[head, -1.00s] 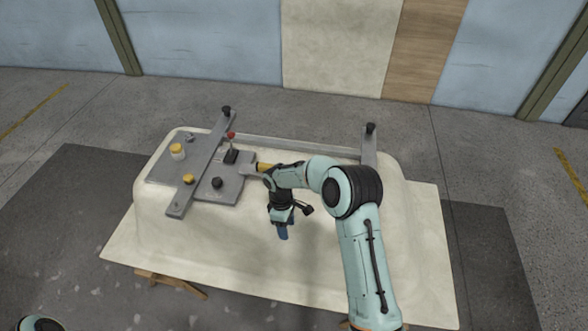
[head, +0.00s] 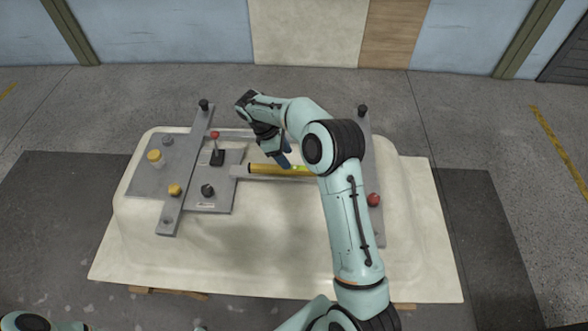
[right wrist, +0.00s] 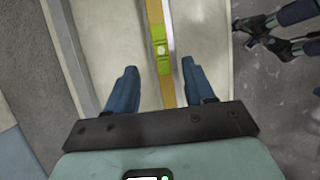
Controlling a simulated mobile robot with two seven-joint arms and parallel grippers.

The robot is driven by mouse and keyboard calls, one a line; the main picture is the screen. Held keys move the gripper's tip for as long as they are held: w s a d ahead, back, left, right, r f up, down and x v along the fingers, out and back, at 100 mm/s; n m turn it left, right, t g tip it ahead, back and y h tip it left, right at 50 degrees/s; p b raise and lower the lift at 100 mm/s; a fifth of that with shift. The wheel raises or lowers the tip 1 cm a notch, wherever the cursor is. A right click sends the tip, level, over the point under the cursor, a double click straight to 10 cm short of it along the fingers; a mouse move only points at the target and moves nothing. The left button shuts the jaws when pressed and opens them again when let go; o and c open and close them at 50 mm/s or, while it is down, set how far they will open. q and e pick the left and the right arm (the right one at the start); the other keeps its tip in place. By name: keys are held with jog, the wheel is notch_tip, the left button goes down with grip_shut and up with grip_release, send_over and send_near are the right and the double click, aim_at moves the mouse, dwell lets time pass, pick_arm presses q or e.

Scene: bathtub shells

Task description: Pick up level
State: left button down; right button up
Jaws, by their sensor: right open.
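The level is a long yellow bar (head: 268,170) lying along a grey rail on the upturned tub shell. Its right part is hidden behind my right arm. In the right wrist view the level (right wrist: 155,12) runs up the picture, with a bright green middle part and a round vial. My right gripper (head: 285,161) is above the level, near its middle. In the right wrist view the open fingers (right wrist: 162,82) stand apart on either side of the level's line, with nothing between them gripped. My left gripper is not in view; only a bit of my left arm shows at the bottom left.
The pale tub shell (head: 270,270) fills the middle. A grey plate at its left carries a red-tipped lever (head: 216,150), yellow knobs (head: 154,156) and a black knob (head: 207,190). A red knob (head: 374,199) sits on the right cross bar. Black posts (head: 204,105) rise at the bar ends.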

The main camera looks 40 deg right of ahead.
aim_at(294, 168)
jog(key=shift+x, duration=3)
jog(key=shift+s, duration=0.2)
grip_shut()
